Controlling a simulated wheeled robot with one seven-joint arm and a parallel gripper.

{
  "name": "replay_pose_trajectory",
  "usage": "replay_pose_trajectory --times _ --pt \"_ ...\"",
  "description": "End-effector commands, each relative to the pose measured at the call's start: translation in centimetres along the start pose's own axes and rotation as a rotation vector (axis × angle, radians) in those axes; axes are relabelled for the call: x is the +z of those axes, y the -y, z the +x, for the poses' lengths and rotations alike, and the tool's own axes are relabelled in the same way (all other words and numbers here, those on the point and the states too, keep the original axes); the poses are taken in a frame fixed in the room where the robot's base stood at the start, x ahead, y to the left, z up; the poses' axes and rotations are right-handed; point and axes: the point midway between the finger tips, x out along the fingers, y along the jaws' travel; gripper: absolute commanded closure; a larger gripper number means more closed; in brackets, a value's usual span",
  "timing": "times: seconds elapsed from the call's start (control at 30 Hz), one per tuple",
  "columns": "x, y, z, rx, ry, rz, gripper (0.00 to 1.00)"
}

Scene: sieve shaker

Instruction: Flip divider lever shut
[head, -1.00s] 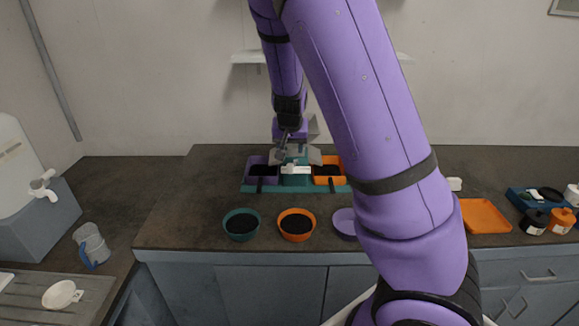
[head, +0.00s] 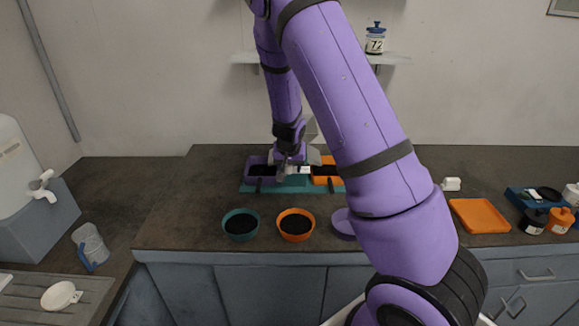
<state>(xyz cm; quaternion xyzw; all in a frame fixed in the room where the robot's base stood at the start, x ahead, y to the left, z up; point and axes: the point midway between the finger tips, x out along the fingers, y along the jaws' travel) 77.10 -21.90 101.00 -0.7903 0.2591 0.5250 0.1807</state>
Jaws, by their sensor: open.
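The sieve shaker is a teal base (head: 290,187) on the counter, with a purple bin (head: 259,177) at its left and an orange bin (head: 325,172) at its right. Both bins hold dark material. A grey hopper part shows above the middle. A small white piece (head: 304,170), which may be the divider lever, shows between the bins. My gripper (head: 287,172) is open and points down over the left middle of the shaker, next to the white piece. I cannot tell whether it touches anything. My gripper hides part of the middle.
In front stand a teal bowl (head: 241,225) and an orange bowl (head: 296,225) with dark material, and a purple bowl (head: 342,224) partly behind my arm. An orange tray (head: 479,215) and jars are at the right.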

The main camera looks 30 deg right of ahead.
Motion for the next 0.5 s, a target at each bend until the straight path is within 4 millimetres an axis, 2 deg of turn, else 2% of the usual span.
replay_pose_trajectory --times 0.3,0.37,0.5 --pt "0.01 -0.01 0.18 0.000 0.000 -0.001 0.50" --pt "0.01 -0.01 0.18 0.000 0.000 -0.001 0.61" --pt "0.01 -0.01 0.17 0.000 0.000 0.000 0.94"
